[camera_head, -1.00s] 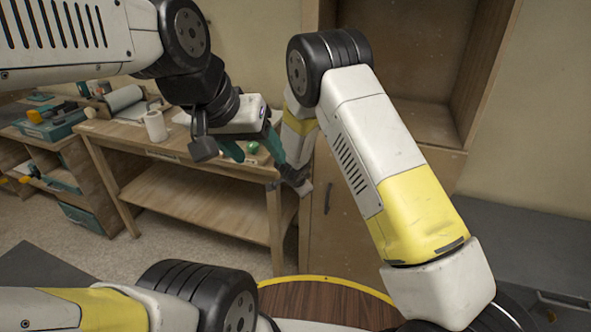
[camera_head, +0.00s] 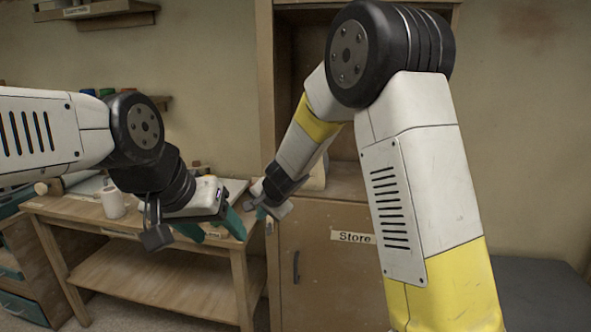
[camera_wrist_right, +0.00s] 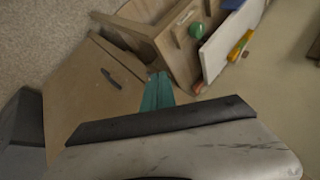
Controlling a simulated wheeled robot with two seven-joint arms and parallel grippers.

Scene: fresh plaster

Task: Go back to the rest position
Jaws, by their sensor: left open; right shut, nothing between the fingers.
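My left gripper (camera_head: 213,230) is in front of the workbench's right part in the head view. Its two teal fingers are spread apart with nothing between them. My right gripper (camera_head: 262,212) is just above and to the right of it in the picture, in front of the cabinet's left edge. Only a little of its teal fingers shows there. In the right wrist view its teal fingers (camera_wrist_right: 157,92) lie together, with nothing seen held. Both arms are bent and raised, clear of the furniture as far as I can tell.
The wooden workbench (camera_head: 150,283) stands at left with a white cup-like roll (camera_head: 113,203) on top. A cabinet labelled "Store" (camera_head: 325,275) stands behind my right arm. A wall shelf (camera_head: 110,14) is at upper left. A grey surface (camera_head: 540,290) lies at lower right.

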